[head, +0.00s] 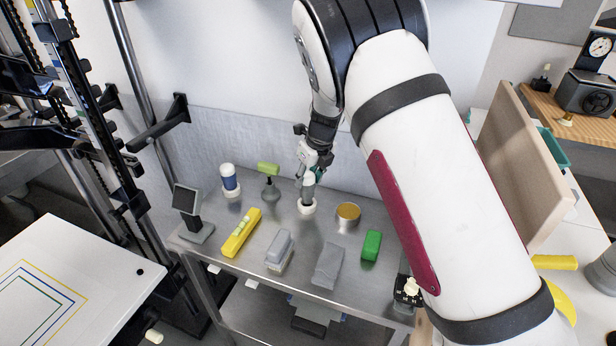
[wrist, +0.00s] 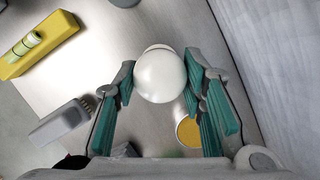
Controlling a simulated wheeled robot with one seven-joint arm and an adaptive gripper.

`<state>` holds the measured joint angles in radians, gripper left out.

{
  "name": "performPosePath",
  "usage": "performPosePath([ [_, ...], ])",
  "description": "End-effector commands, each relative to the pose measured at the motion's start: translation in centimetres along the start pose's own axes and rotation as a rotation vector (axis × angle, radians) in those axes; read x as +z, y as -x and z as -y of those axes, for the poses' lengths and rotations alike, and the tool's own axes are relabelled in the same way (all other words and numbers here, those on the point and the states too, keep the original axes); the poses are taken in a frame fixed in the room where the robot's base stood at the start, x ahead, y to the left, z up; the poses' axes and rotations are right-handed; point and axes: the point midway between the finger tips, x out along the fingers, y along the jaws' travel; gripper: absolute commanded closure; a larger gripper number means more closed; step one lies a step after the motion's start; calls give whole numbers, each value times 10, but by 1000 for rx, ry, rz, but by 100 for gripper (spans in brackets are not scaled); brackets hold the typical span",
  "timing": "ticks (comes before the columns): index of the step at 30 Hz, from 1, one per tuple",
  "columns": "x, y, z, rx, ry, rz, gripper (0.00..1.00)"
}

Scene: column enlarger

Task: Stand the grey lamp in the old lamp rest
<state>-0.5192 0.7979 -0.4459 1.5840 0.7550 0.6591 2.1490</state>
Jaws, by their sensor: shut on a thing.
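The grey lamp (head: 307,194) has a white rounded top and a grey body, and is upright in the head view. My gripper (head: 311,175) is shut on it near the top. In the wrist view its white dome (wrist: 160,77) sits between the teal fingers (wrist: 160,95). A white ring-like rest (head: 306,208) shows around the lamp's foot; I cannot tell whether the lamp is seated in it or just above. A white round piece with a grey middle (wrist: 258,158) lies at the lower right of the wrist view. I cannot tell which rest is the old one.
A wall closes the back.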

Motion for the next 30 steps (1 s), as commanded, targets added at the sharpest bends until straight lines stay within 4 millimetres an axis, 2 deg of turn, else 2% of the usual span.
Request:
performPosePath([
  [30,-5,-17,0,0,0,0,100],
])
